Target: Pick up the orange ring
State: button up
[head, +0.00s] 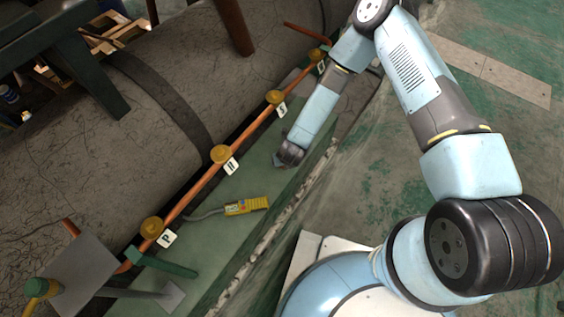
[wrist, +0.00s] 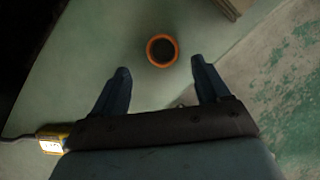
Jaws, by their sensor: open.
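The orange ring (wrist: 162,50) shows in the wrist view at the top centre, lying on the pale green surface with a dark middle. My gripper (wrist: 160,82) is open, with its two dark fingers apart and nothing between them. The ring lies beyond the fingertips, roughly centred between them. In the head view my gripper (head: 284,161) points down over the green surface, and the ring cannot be made out there; it seems hidden by my arm.
A yellow handheld device (head: 247,206) with a grey cable lies on the green surface (head: 225,240); it also shows in the wrist view (wrist: 53,139). An orange pipe (head: 195,187) with yellow valves and letter tags runs along the large grey cylinder (head: 150,110). Green floor lies at right.

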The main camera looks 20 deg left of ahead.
jog(key=shift+w+x, duration=0.15)
jog(key=shift+x, duration=1.25)
jog(key=shift+w+x, duration=0.2)
jog(key=shift+x, duration=1.25)
jog(key=shift+d+r, duration=0.1)
jog(key=shift+d, duration=0.05)
jog(key=c, duration=0.9)
